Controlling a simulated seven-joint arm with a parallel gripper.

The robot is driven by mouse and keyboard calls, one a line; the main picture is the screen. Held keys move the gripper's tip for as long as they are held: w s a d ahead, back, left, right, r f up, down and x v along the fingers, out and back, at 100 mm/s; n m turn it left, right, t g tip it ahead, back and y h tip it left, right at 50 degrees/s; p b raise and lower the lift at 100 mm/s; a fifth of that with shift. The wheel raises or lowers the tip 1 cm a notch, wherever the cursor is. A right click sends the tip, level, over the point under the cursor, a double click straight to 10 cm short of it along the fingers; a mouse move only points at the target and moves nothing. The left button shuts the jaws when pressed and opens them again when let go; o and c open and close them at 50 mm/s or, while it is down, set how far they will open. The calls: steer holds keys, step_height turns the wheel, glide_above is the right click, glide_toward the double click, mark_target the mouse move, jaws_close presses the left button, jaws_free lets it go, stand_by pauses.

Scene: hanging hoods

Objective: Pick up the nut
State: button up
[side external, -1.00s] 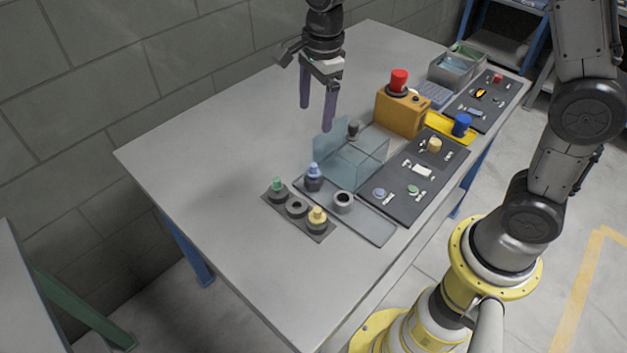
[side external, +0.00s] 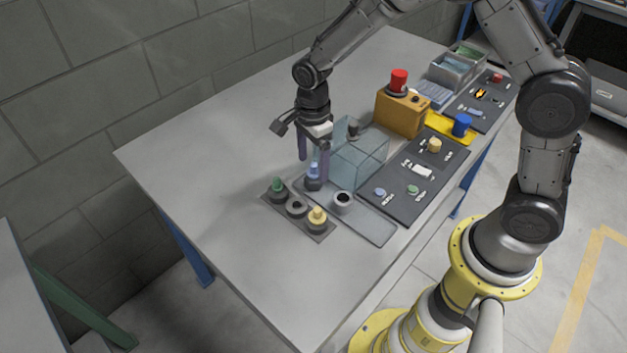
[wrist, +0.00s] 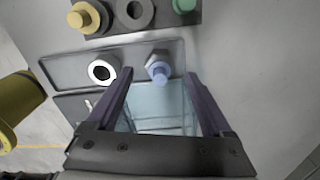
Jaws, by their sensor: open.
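The nut (side external: 313,184) is a dark grey hex piece with a blue peg standing up from it. It sits upright at the far end of a grey tray (side external: 376,232). It also shows in the wrist view (wrist: 157,67), just ahead of the space between my fingertips. My gripper (side external: 313,170) is open and points down over it, one finger on each side. In the wrist view my gripper (wrist: 158,75) holds nothing. Whether a finger touches the nut cannot be told.
A clear box (side external: 362,160) stands close behind my gripper. The table's left side is clear.

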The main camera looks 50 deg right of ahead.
mark_target(314, 181)
steer(key=shift+f, duration=2)
steer(key=shift+r, duration=0.1)
jaws_close()
